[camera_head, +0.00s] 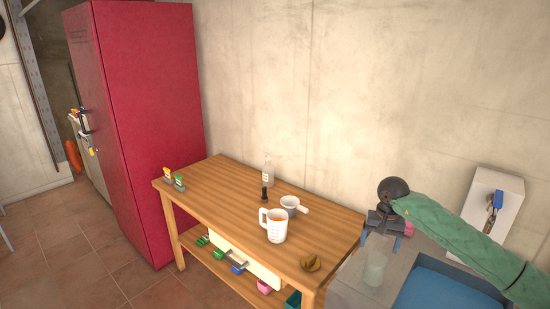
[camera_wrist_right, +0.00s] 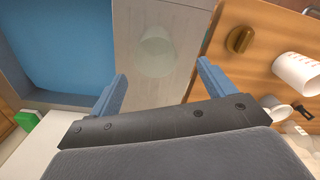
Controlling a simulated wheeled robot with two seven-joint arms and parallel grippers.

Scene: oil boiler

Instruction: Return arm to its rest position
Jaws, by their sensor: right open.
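My right arm (camera_head: 460,234), in a green sleeve, reaches in from the right edge of the head view. Its gripper (camera_head: 383,238) hangs above the grey counter beside the blue basin, fingers pointing down. In the right wrist view the two blue fingers (camera_wrist_right: 160,82) stand wide apart with nothing between them. A translucent cup (camera_head: 375,268) stands on the counter below the gripper, apart from it; it also shows in the right wrist view (camera_wrist_right: 156,52). My left gripper is not in view.
The blue basin (camera_head: 440,292) lies right. A white wall box (camera_head: 494,205) stands behind my arm.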

